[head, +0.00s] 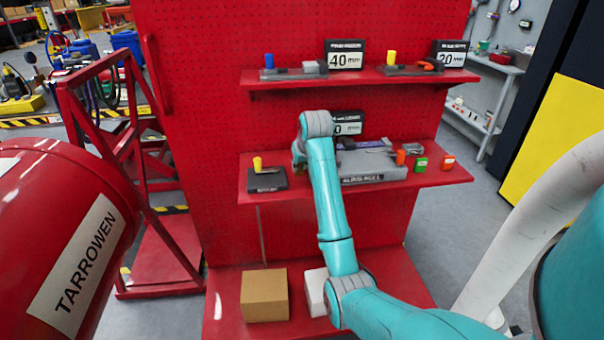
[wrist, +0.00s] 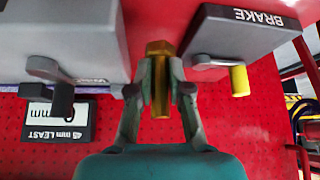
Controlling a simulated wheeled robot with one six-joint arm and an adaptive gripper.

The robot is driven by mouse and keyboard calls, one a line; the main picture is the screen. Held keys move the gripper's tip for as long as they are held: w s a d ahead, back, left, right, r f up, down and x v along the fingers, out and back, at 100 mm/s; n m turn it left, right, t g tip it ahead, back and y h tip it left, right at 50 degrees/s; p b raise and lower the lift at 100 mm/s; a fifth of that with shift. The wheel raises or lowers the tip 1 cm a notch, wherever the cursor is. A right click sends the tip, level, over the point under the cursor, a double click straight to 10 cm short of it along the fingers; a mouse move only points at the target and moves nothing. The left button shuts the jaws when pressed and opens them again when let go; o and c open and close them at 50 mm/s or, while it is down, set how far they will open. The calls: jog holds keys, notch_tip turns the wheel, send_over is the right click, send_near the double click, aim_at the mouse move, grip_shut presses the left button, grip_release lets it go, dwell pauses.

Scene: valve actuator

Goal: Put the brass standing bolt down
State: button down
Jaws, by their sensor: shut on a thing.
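The brass bolt (wrist: 160,85), with a hex head, is between the fingers of my gripper (wrist: 160,85) in the wrist view. The gripper is shut on it. Whether the bolt's far end touches anything cannot be told. In the head view my arm hides the gripper and bolt, at the middle red shelf (head: 225,190). The grey actuator unit (head: 372,165) stands on that shelf to the right of the arm. The dark brake box (head: 267,182) with its yellow lever (head: 257,163) is to the left. In the wrist view the brake box (wrist: 240,30) is at the right.
Orange and green blocks (head: 421,164) stand at the shelf's right. An upper shelf (head: 360,79) holds smaller parts and signs. A cardboard box (head: 264,295) and a white item (head: 317,291) are below. A 45 mm sign (wrist: 58,120) and the pegboard back the shelf.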

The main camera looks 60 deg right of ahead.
aim_at(300, 173)
jog(key=shift+f, duration=1.7)
jog(key=c, duration=1.1)
grip_release()
jog(key=shift+f, duration=0.1)
